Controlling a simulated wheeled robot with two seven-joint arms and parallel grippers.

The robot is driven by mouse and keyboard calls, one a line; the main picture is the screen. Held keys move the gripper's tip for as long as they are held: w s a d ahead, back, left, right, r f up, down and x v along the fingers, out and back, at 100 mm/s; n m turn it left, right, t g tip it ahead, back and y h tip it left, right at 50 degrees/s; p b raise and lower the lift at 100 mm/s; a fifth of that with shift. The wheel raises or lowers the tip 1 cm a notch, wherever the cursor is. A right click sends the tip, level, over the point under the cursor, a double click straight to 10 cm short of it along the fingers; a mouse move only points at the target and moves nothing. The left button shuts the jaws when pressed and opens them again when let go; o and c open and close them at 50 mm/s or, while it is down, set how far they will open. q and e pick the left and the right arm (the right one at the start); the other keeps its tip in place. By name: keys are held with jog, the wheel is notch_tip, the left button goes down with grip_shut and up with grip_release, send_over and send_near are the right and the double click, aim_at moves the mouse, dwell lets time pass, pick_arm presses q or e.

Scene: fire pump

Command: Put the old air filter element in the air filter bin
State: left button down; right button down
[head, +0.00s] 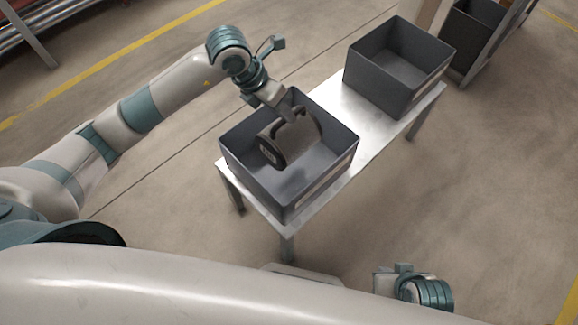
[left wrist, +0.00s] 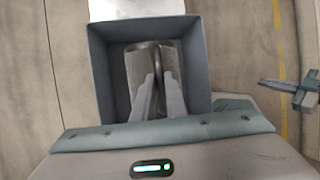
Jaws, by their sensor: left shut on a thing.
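The old air filter element (head: 271,153) is a grey cylinder with a dark end cap and a curved handle on top. In the head view it lies on its side within the outline of the nearer grey bin (head: 247,176), with a dark shadow on the bin floor. I cannot tell whether it touches the floor. My left gripper (head: 289,117) reaches down from the upper left and is shut on the handle. The left wrist view shows the fingers (left wrist: 158,98) at the handle (left wrist: 151,47), with the bin walls around. My right gripper (head: 384,283) is low at the right, its fingers unclear.
Both bins stand on a metal table (head: 352,130). The farther grey bin (head: 391,72) is empty. A label on the nearer bin is unreadable. A dark container (head: 472,35) stands beyond the table at the top right. The floor at the right is clear.

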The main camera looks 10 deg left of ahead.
aim_at(284, 127)
pick_arm(q)
jog(key=shift+f, duration=3.1)
jog(key=shift+f, duration=1.85)
jog(key=c, duration=1.8)
grip_release()
jog(key=shift+f+b, duration=0.1)
jog(key=shift+b, duration=0.2)
jog(key=shift+o, duration=0.2)
jog(key=v, duration=1.2)
jog(key=shift+p, duration=0.35)
